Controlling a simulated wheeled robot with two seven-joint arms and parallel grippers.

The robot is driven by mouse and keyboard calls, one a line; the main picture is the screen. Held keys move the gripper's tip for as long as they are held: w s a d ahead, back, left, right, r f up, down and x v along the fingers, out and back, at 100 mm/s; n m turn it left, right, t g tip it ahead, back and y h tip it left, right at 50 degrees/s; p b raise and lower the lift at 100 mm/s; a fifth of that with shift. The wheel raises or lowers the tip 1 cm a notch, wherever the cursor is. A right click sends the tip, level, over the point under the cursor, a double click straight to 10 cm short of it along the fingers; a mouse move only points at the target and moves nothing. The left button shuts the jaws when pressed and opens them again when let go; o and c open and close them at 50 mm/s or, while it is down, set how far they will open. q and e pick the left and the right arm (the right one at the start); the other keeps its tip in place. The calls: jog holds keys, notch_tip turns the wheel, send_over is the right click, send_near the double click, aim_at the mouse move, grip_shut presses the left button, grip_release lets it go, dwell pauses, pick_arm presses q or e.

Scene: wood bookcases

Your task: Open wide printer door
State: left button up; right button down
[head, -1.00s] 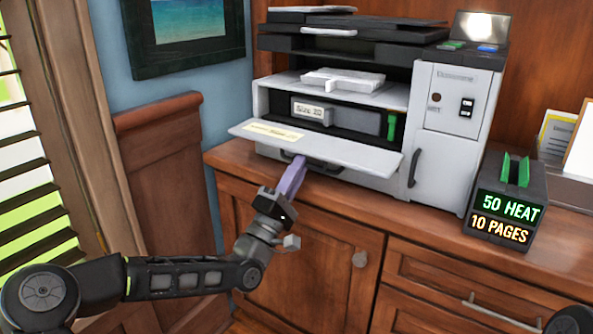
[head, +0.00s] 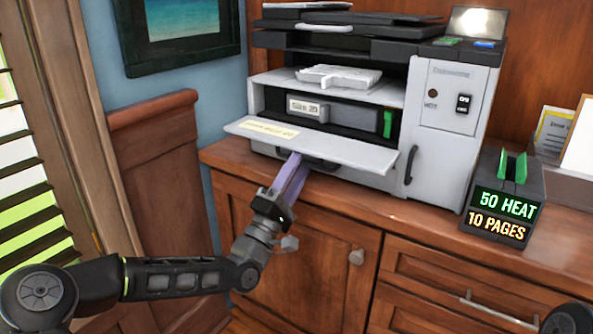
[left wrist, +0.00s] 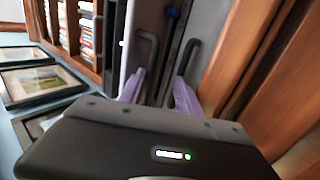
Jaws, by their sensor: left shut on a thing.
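The grey printer (head: 450,130) stands on the wooden cabinet top. Its wide door (head: 345,148) is folded down and out, close to level, with a pale label on its upper face. The inside of the printer shows above it. My left gripper (head: 296,162) has purple fingers that reach up to the door's front edge from below. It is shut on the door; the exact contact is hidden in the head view. In the left wrist view the fingers (left wrist: 158,88) lie either side of a grey panel, near dark handles (left wrist: 188,58). My right gripper is out of view.
A dark box (head: 505,195) reading "50 HEAT" and "10 PAGES" stands right of the printer. Cabinet doors and drawers (head: 440,270) lie below the top. A wood-panelled wall and window blinds are at left. The narrow side door with its upright handle (head: 412,165) looks closed.

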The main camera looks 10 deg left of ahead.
pick_arm(q)
jog(key=p+v, duration=0.1)
jog(key=v, duration=0.6)
jog(key=shift+s+f, duration=0.25)
jog(key=shift+s, duration=0.05)
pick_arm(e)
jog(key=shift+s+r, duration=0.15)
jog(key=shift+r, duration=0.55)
pick_arm(q)
jog(key=shift+a, duration=0.15)
